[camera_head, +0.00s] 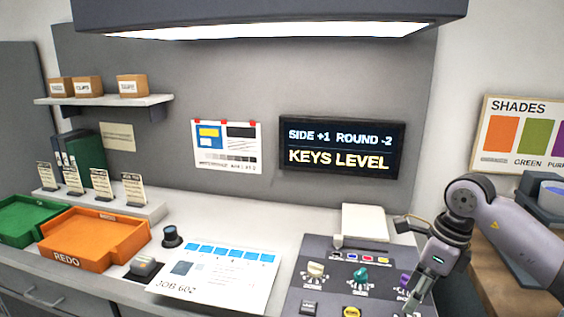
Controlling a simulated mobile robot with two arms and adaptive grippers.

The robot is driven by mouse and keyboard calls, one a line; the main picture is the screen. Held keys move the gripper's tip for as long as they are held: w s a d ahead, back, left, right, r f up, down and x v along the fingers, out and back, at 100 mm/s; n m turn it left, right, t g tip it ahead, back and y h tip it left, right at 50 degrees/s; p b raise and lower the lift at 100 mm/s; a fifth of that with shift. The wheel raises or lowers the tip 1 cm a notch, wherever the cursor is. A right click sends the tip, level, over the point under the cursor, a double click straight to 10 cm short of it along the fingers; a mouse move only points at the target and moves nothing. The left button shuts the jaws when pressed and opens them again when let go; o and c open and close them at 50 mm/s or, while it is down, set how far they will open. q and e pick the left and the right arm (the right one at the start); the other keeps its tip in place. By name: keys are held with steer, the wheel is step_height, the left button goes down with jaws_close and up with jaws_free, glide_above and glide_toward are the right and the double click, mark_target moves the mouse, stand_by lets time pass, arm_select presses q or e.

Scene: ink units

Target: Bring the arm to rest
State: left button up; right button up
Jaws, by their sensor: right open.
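My right arm comes in from the right, and its gripper (408,260) is open and empty at the right edge of the dark control panel (326,270). One finger reaches left near the white pad, and the other points down beside the purple knob (404,279). I cannot tell whether a finger touches the panel. The panel also carries a cream knob (315,271), a teal knob (360,276) and a yellow button (352,312). My left gripper is not in view.
A wall screen (340,147) reads "SIDE +1 ROUND -2, KEYS LEVEL". A white pad (365,223) lies behind the panel. A job sheet (215,278), an orange REDO tray (118,258) and a green tray (22,234) lie to the left. A shades board (525,135) stands at right.

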steer(key=s+a+y, duration=0.3)
steer(key=a+y, duration=0.5)
steer(key=a, duration=1)
steer(key=s+a+r+m+t+y, duration=0.1)
steer(key=a+r+m+t+y, duration=0.5)
steer(key=a+r+m+y, duration=0.3)
steer(key=w+d+f+m+t+h, duration=0.2)
steer(key=d+m+t+h, duration=0.45)
steer(key=m, duration=0.45)
steer(key=w+d+f+m+t+h, duration=0.25)
steer(key=d+m+t+h, duration=0.4)
steer(key=m, duration=0.45)
steer(key=s+d+f+m+g+h, duration=0.3)
steer(key=d+f+m, duration=0.15)
steer(key=f, duration=0.25)
steer(key=s+d+f+m+g+h, duration=0.25)
steer(key=f+m+h, duration=0.2)
steer(key=f, duration=0.35)
steer(key=s+d+f+m+g+y, duration=0.1)
steer(key=s+f+m+g, duration=0.1)
steer(key=s+f+g, duration=0.65)
steer(key=s+f+m+g, duration=0.2)
steer(key=s+f, duration=0.4)
steer(key=s, duration=0.8)
step_height(320, 180, down, 24)
steer(key=f+g, duration=0.1)
steer(key=s+d+f+g, duration=0.1)
steer(key=s+d+f, duration=0.2)
steer(key=s+f, duration=1.4)
steer(key=shift+s, duration=0.3)
